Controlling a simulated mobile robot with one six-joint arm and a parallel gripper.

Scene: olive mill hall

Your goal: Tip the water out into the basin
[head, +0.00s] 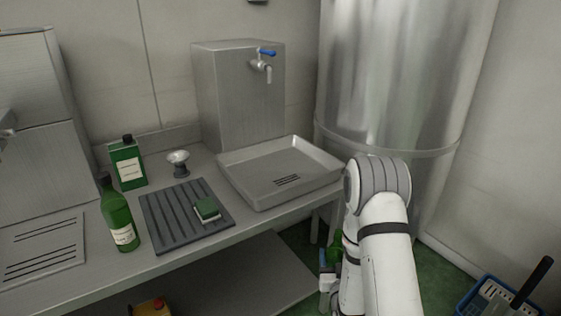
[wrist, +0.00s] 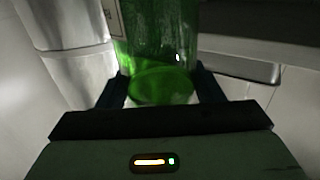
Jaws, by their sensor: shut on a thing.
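A green glass bottle (wrist: 155,50) with a pale label is held between the jaws of my gripper (wrist: 160,88) in the wrist view. In the head view only a sliver of green (head: 336,243) shows beside my gripper (head: 325,267), low in front of the counter's right end; my arm hides most of both. I cannot make out the water in the bottle. The shallow grey basin (head: 265,165) stands on the counter below a blue-handled tap (head: 261,66), with dark slots in its floor. The bottle is apart from it, lower and to the right.
On the counter (head: 180,228) are another green bottle (head: 118,215), a green can (head: 128,165), a small metal cup-like piece (head: 178,162) and a ribbed dark mat (head: 165,215) bearing a sponge (head: 207,209). A large steel tank (head: 400,80) stands behind my arm. A blue crate (head: 470,300) is at lower right.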

